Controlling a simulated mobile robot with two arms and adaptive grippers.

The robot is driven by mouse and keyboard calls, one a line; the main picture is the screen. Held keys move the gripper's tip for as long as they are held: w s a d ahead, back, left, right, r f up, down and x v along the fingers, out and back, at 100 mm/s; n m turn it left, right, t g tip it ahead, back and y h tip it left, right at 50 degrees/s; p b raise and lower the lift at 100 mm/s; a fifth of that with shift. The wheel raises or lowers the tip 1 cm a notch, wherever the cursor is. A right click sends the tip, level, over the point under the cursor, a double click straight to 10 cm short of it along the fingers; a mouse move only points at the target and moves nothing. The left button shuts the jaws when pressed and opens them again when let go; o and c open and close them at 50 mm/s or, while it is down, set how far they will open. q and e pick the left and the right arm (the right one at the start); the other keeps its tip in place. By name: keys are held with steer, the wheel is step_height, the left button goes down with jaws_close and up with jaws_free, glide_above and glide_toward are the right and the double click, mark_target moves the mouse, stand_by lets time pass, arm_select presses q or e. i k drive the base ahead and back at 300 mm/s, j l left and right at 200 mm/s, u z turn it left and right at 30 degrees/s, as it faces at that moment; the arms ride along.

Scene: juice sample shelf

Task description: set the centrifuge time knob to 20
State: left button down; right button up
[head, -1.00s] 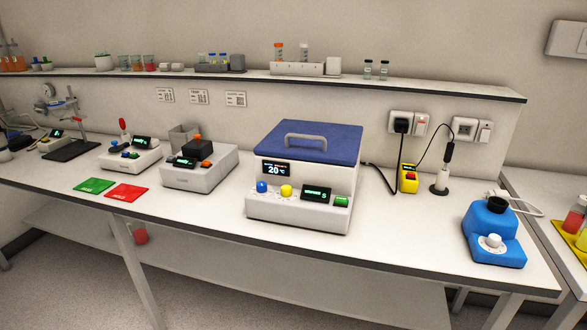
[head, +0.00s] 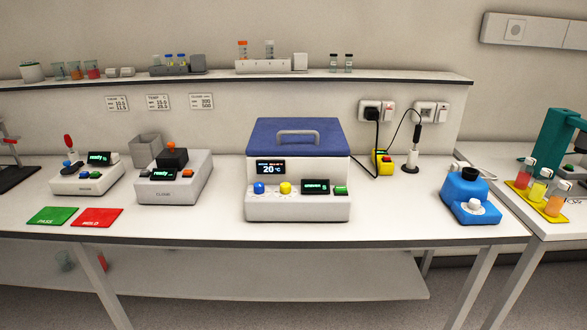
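The centrifuge appears to be the white box (head: 298,208) with a blue lid (head: 297,133) and grey handle, in the middle of the bench. Its upper display (head: 270,168) reads 20 °C. On its front panel are a blue knob (head: 259,188), a yellow knob (head: 286,188), a small display (head: 316,187) with green text too small to read surely, and a green button (head: 341,190). I cannot tell which knob is for time, nor where either knob points. Neither of my grippers is in view.
Left on the bench (head: 380,227) are a grey device (head: 180,192), a white device (head: 88,183), and green (head: 52,216) and red (head: 98,218) mats. Right are a yellow box (head: 382,162) and a blue device (head: 470,197). The bench front before the centrifuge is clear.

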mark_target(285, 188)
steer(key=i+l+u, duration=0.6)
steer(key=l+u, duration=0.15)
